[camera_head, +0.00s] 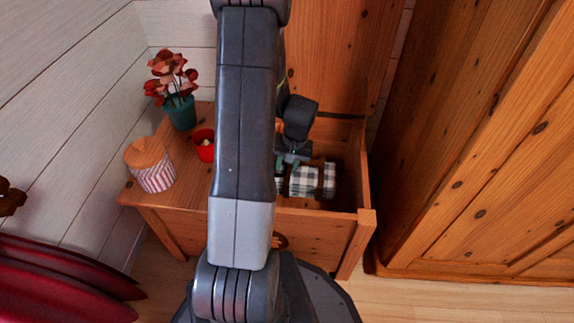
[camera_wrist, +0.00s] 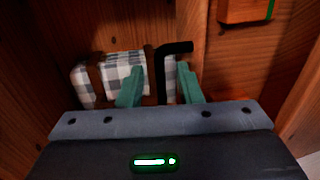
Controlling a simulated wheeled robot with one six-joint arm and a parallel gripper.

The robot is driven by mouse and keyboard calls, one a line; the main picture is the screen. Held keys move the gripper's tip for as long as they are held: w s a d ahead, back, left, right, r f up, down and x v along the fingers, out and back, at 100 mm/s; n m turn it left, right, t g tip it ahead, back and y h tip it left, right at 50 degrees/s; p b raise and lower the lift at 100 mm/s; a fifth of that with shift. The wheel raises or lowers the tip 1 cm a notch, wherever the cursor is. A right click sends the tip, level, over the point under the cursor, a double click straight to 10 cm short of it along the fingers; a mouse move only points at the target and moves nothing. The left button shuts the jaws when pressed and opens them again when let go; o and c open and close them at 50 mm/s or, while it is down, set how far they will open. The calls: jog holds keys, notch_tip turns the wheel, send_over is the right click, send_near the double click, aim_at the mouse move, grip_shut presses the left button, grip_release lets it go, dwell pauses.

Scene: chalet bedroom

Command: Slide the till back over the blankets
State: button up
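The open chest (camera_head: 365,190) stands in the middle of the head view with its lid up. Inside it lies a rolled blanket (camera_head: 318,180) in dark-and-white check with brown straps; it also shows in the wrist view (camera_wrist: 122,66). My gripper (camera_head: 292,166) is down inside the chest at the blanket. In the wrist view its two teal fingers (camera_wrist: 160,68) are apart, with a strap, the blanket and a black handle (camera_wrist: 175,48) beyond the gap. I cannot tell whether they touch anything. I cannot clearly make out the till; my arm hides the chest's left part.
On the wooden surface to the left stand a striped jar (camera_head: 156,172), a red cup (camera_head: 204,146) and a flower pot (camera_head: 180,112). A tall wooden cabinet (camera_head: 480,190) is close on the right. Dark red rounded shapes (camera_head: 55,285) are at lower left.

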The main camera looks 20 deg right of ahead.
jog(key=shift+c, duration=0.4)
grip_shut()
jog(key=s+d, duration=0.4)
jog(key=d, duration=0.6)
jog(key=shift+s, duration=0.3)
jog(key=shift+o, duration=0.4)
grip_release()
jog(key=shift+s+d, duration=0.1)
notch_tip(320, 180, up, 14)
jog(key=s+d+p, duration=0.1)
jog(key=d+p, duration=0.1)
jog(key=p, duration=0.3)
jog(key=shift+f, duration=0.2)
